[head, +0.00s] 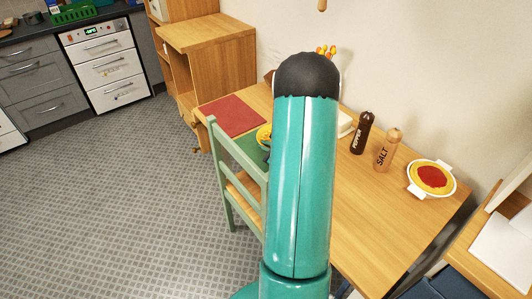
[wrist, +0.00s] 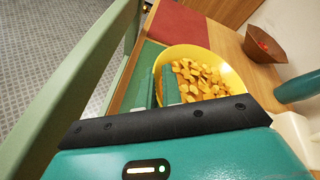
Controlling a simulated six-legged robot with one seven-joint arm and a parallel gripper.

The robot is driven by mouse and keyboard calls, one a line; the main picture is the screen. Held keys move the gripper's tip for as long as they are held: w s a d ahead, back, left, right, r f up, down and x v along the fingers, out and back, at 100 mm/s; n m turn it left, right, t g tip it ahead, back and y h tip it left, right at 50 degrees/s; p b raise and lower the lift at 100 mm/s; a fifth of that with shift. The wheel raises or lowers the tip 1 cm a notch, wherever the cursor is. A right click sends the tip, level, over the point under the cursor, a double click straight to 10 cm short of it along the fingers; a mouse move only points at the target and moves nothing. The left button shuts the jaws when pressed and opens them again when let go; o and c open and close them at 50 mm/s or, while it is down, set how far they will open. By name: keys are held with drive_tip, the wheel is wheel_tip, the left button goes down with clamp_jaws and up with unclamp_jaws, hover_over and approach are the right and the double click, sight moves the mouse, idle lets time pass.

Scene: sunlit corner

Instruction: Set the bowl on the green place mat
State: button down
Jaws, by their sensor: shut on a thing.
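The yellow bowl (wrist: 234,62), full of orange-brown pieces, is at the fingers of my gripper (wrist: 167,86) in the wrist view. My gripper is shut on the bowl's near left wall. In the head view a small part of the bowl (head: 263,135) shows beside my arm, which hides the gripper and the rest. The green place mat (head: 241,151) lies on the table by the chair; it also shows in the wrist view (wrist: 149,53) left of and under the bowl's outline. I cannot tell whether the bowl touches the mat.
A green chair (head: 222,184) stands close at the left table edge. A red mat (head: 231,115) lies beyond the green one. A brown bowl (wrist: 263,45) is at the back. The pepper mill (head: 361,134), salt mill (head: 387,151) and a white-handled dish (head: 432,178) stand to the right.

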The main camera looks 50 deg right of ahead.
drive_tip(key=shift+w+d+f, duration=0.25)
drive_tip(key=shift+d+f, duration=0.05)
drive_tip(key=shift+f, duration=0.15)
wheel_tip(320, 180, down, 3)
drive_tip(key=shift+f, duration=0.1)
drive_tip(key=c, duration=2)
unclamp_jaws()
drive_tip(key=o, duration=0.5)
drive_tip(key=shift+c, duration=0.2)
